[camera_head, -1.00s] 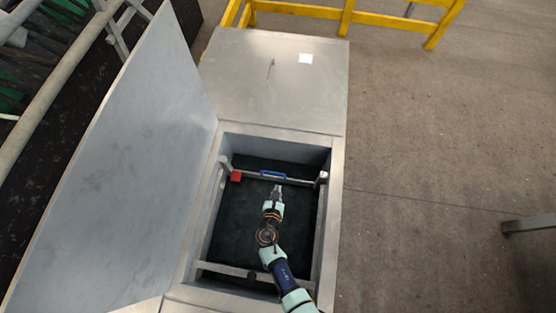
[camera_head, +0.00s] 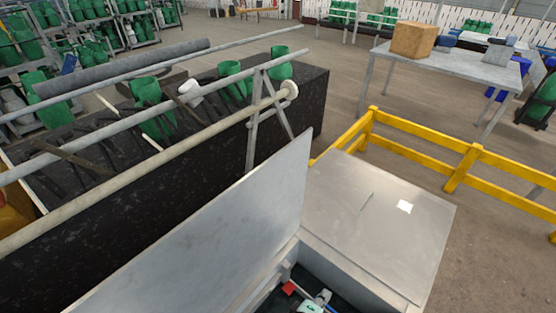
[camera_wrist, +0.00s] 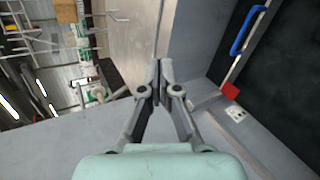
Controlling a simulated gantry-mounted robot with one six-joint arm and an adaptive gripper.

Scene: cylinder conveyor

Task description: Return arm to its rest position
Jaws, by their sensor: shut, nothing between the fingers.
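My gripper shows in the wrist view (camera_wrist: 158,72) with its two grey fingers together and nothing between them. In the head view, only a small part of my arm's end (camera_head: 315,301) shows at the bottom edge, inside the open metal box. The rest of my arm is out of that view.
The box's grey raised lid (camera_head: 225,235) stands to the left of my arm. A red block (camera_wrist: 230,91) and blue handle (camera_wrist: 238,42) lie right of my fingers. A flat metal cover (camera_head: 375,215), yellow railing (camera_head: 465,165) and black conveyor (camera_head: 190,170) are farther off.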

